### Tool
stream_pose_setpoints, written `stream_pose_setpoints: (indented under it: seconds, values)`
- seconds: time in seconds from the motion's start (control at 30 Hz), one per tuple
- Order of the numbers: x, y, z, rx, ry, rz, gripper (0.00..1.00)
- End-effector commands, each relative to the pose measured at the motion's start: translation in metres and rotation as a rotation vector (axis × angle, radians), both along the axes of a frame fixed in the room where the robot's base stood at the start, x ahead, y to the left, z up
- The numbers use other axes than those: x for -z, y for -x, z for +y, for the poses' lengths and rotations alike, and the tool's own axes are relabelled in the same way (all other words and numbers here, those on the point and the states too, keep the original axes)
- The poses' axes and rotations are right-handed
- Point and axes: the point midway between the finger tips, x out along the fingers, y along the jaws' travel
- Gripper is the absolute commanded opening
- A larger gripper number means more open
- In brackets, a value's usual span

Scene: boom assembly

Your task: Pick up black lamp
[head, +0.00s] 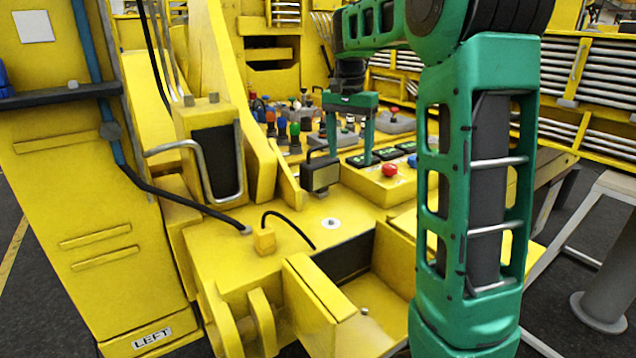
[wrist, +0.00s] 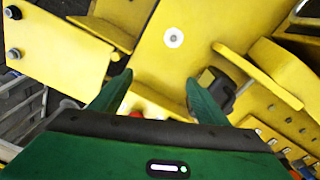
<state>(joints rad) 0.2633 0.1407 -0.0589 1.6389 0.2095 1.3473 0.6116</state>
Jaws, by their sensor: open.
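The black lamp (head: 320,174) is a small dark box with a thin curved handle. It stands upright on the yellow machine's flat top (head: 290,262) in the head view. My green gripper (head: 350,157) hangs just right of and behind the lamp, jaws apart and empty. In the wrist view the lamp (wrist: 224,92) shows as a dark shape beside the right finger, partly hidden by it, outside the gap of my gripper (wrist: 158,82). Whether finger and lamp touch cannot be told.
A yellow control box (head: 386,185) with a red button (head: 389,169) is right of the lamp. Several coloured buttons and parts crowd behind. An orange block (head: 264,241) with a black cable is in front. A silver handle (head: 208,172) stands left. A white round disc (head: 331,223) lies nearby.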

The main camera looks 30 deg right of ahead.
Motion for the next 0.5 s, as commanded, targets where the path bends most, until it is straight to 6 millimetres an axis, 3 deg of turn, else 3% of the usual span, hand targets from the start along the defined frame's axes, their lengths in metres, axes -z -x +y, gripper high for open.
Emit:
stream_pose_setpoints:
  seconds: [0.03, 0.1, 0.2, 0.33, 0.5]
  values:
    - [-0.001, -0.025, -0.003, 0.036, -0.002, -0.002, 0.69]
    - [-0.003, -0.055, -0.005, 0.093, -0.009, -0.008, 0.69]
    - [-0.003, -0.090, -0.007, 0.164, -0.020, -0.015, 0.69]
    - [-0.001, -0.121, -0.008, 0.235, -0.034, -0.023, 0.69]
    - [0.002, -0.145, -0.009, 0.292, -0.047, -0.027, 0.69]
